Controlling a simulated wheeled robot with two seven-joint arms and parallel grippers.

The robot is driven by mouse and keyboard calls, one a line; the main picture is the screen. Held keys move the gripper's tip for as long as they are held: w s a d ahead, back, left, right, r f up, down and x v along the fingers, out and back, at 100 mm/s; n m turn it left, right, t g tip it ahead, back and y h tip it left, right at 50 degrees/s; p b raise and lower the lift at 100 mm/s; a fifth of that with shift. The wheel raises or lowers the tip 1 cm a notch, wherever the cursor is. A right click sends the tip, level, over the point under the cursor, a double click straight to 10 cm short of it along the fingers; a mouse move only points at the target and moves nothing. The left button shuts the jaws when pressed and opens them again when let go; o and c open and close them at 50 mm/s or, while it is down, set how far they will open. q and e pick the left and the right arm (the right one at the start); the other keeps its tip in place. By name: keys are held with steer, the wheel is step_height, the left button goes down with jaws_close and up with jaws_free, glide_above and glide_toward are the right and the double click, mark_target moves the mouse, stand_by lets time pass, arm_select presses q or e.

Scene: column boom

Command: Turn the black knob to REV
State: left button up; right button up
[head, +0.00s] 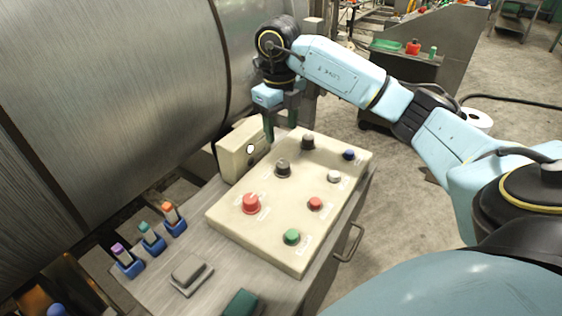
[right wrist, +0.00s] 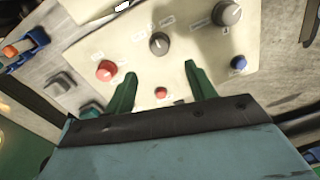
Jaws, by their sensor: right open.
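The cream control panel (head: 232,222) bears three knobs in a row. The middle one, a dark knob (head: 283,168), looks the blackest in the right wrist view (right wrist: 159,42); its labels are too small to read. A dark grey knob (head: 308,142) sits farther back and a red knob (head: 250,203) nearer. My right gripper (head: 281,131) is open and empty, its green fingers pointing down above the panel's back edge. In the right wrist view the black knob lies beyond and between the fingertips (right wrist: 160,70), apart from them. My left gripper is out of view.
Blue, white, red and green buttons line the panel's right side, the green one (head: 291,236) nearest. A cream box (head: 242,150) stands close beside the right gripper. A large metal drum (head: 110,90) fills the left.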

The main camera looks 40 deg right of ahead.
mark_target(282, 163)
step_height(282, 163, down, 10)
steer(key=shift+d+b, duration=0.1)
steer(key=shift+b, duration=0.25)
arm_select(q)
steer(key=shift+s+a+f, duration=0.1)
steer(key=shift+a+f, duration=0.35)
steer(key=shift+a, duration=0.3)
arm_select(e)
steer(key=shift+f, duration=0.65)
steer(key=shift+c, duration=0.4)
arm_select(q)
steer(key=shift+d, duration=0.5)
arm_select(e)
steer(key=c, duration=0.9)
steer(key=shift+n, duration=1.3)
steer(key=n+b, duration=0.1)
steer(key=n, duration=0.1)
steer(key=shift+n, duration=0.3)
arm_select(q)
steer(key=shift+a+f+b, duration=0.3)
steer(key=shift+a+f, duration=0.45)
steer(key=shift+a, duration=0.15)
arm_select(e)
steer(key=shift+n, duration=1.9)
steer(key=shift+r, duration=0.1)
